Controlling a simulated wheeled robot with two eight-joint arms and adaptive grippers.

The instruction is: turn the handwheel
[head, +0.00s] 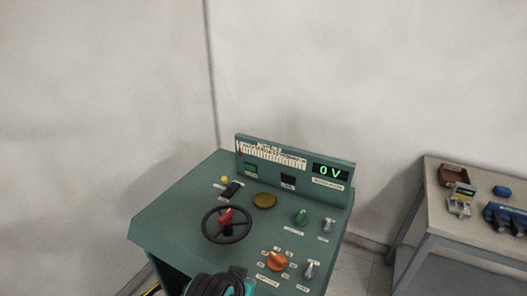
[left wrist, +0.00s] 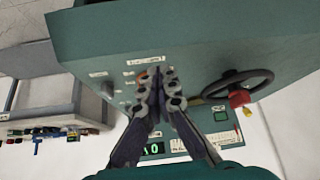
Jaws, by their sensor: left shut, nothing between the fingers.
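The handwheel (head: 228,231) is a dark ring with a red part near its middle, on the left of the green console's sloping top. In the left wrist view the handwheel (left wrist: 264,75) is at the right, seen upside down. My left gripper (left wrist: 157,73) is in the left wrist view with its fingers together and nothing between them. It is over the console, to the left of the handwheel in that picture and apart from it. In the head view only a dark and teal part of my arm shows at the bottom edge; the fingertips are not seen there.
The console top (head: 180,215) also carries an orange knob (head: 277,261), a green knob (head: 300,217) and small switches. A side table (head: 435,215) with tools stands at right. Walls close in behind.

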